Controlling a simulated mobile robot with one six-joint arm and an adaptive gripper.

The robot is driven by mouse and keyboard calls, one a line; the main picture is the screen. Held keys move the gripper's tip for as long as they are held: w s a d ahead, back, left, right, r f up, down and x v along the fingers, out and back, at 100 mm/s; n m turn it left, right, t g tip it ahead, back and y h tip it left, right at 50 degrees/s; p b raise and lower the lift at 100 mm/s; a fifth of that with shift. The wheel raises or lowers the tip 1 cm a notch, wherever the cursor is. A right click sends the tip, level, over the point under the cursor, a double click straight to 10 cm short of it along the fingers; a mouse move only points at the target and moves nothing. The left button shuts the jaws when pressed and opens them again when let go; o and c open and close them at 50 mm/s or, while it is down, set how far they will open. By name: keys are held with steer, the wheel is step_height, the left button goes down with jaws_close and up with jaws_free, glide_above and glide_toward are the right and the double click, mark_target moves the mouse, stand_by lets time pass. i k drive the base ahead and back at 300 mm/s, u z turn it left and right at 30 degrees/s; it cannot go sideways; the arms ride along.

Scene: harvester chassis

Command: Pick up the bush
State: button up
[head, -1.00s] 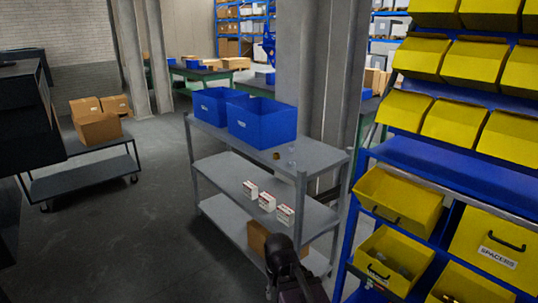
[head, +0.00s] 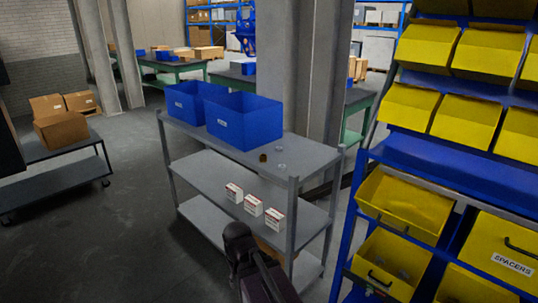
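A small brown-bronze ring-like piece (head: 264,157), which looks like the bush, lies on the top shelf of a grey shelf cart (head: 312,158). It sits in front of the larger blue bin (head: 243,122). Two small silvery pieces lie beside it, one behind (head: 281,148) and one in front to the right (head: 281,167). A dark part of my arm rises from the bottom edge in front of the cart. I see no gripper fingers, and nothing held is visible.
A second blue bin (head: 194,103) stands at the cart's left end. White boxes (head: 253,205) stand on the middle shelf. A blue rack with yellow bins (head: 415,107) is close on the right. A low trolley with cardboard boxes (head: 60,128) stands left, with open floor (head: 125,190) between.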

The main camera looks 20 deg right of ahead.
mark_target(263, 157)
steer(key=z, duration=0.5)
steer(key=i, duration=0.7)
steer(key=z, duration=0.5)
